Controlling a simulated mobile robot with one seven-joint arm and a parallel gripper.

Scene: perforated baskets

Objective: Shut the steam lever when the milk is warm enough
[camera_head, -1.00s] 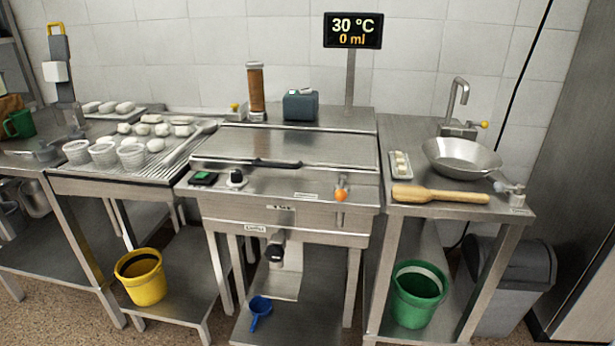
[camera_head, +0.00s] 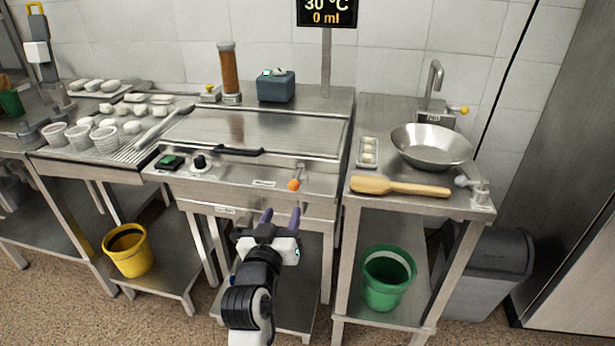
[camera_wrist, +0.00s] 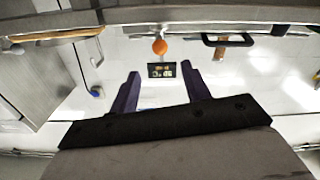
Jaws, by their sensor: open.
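A small lever with an orange knob (camera_head: 293,185) sits on the right part of the steel unit's front panel. In the wrist view the orange knob (camera_wrist: 160,46) is beyond the fingers, near the upper middle. My gripper (camera_head: 281,213) is open and empty, below and in front of the knob and apart from it. A black display (camera_head: 326,14) on a post reads 30 °C and 0 ml, partly cut off at the top. It also shows in the wrist view (camera_wrist: 161,70), upside down. I cannot make out any milk or milk vessel.
A black handle (camera_head: 238,151), a black knob (camera_head: 199,163) and a green switch (camera_head: 170,161) lie left of the lever. Yellow (camera_head: 128,251) and green (camera_head: 387,280) buckets stand below.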

